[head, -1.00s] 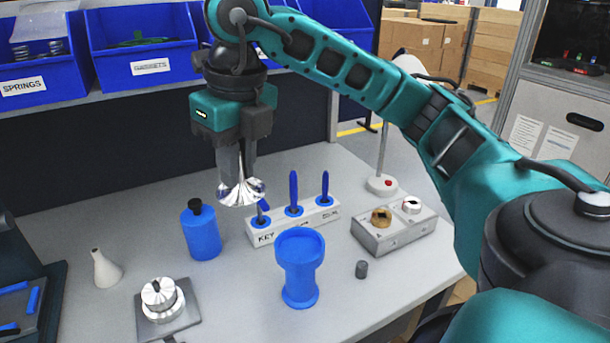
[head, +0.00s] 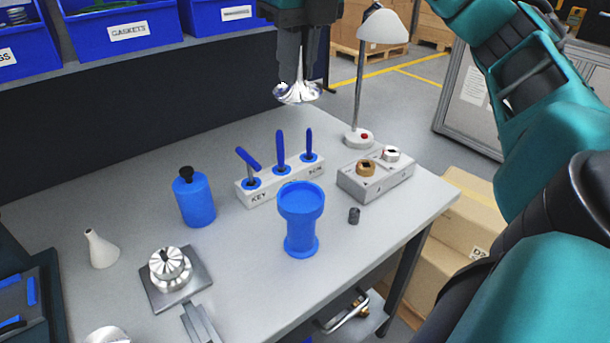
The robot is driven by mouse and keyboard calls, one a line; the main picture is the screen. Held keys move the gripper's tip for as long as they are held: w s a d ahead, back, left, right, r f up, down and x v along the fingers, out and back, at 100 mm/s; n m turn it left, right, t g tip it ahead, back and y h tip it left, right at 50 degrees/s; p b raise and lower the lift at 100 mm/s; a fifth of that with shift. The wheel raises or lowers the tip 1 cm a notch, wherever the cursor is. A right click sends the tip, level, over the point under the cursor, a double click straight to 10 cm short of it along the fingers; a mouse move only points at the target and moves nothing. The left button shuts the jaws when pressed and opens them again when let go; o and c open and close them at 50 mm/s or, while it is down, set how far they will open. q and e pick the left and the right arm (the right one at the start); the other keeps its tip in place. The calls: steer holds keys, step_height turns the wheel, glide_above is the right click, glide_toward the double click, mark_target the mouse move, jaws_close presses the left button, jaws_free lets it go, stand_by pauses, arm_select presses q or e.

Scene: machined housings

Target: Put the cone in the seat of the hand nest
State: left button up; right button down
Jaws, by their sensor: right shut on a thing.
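My right gripper (head: 303,82) is shut on a shiny metal cone (head: 297,93), its flared end pointing down. A blue cup-shaped stand (head: 301,205), which looks like the hand nest, stands upright on the bench. Its round mouth faces up and seems empty. The cone is well apart from it, higher and farther back.
A white rack (head: 262,190) with blue-handled tools stands behind the blue stand. A blue bottle (head: 196,203), metal fixture (head: 170,268) and white flask (head: 101,250) are left. A grey block (head: 378,182), small dark cylinder (head: 354,215) and lamp (head: 360,138) are right.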

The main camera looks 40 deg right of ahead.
mark_target(298, 89)
steer(key=shift+s+f, duration=0.1)
steer(key=shift+f, duration=1.45)
step_height(298, 89, down, 13)
steer(key=b, duration=0.6)
steer(key=shift+d+r, duration=0.1)
step_height(298, 89, down, 4)
steer(key=shift+r+b, duration=0.25)
steer(key=shift+b, duration=0.3)
steer(key=shift+f, duration=0.25)
steer(key=shift+f, duration=0.15)
steer(key=c, duration=1.1)
jaws_free()
